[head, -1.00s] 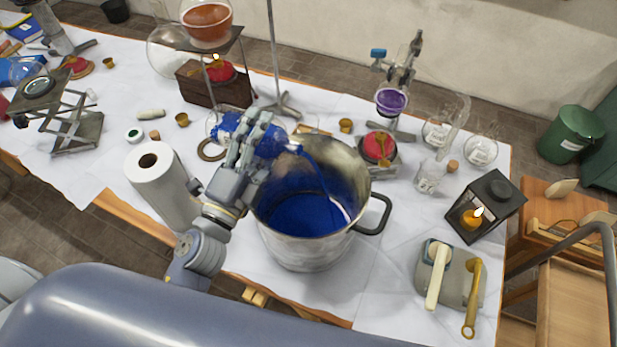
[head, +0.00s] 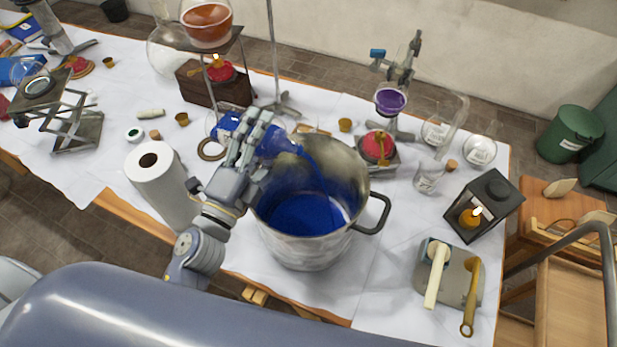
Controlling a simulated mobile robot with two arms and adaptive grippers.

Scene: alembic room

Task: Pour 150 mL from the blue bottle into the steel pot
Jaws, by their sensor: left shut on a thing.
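The steel pot (head: 306,250) stands on the white-covered table in the head view, with blue liquid (head: 306,213) inside. My left gripper (head: 262,148) is shut on the blue bottle (head: 229,124) above the pot's left rim. The bottle is tilted, its base to the left and its mouth end to the right over the pot. A blue stream shows at the mouth end, falling into the pot. My fingers hide the middle of the bottle. The right gripper is not in view.
A paper roll (head: 165,186) stands close left of the pot. A lantern (head: 484,206) and a grey plate with tools (head: 460,278) lie to the right. A stand with an orange flask (head: 206,24) and several glass vessels are behind.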

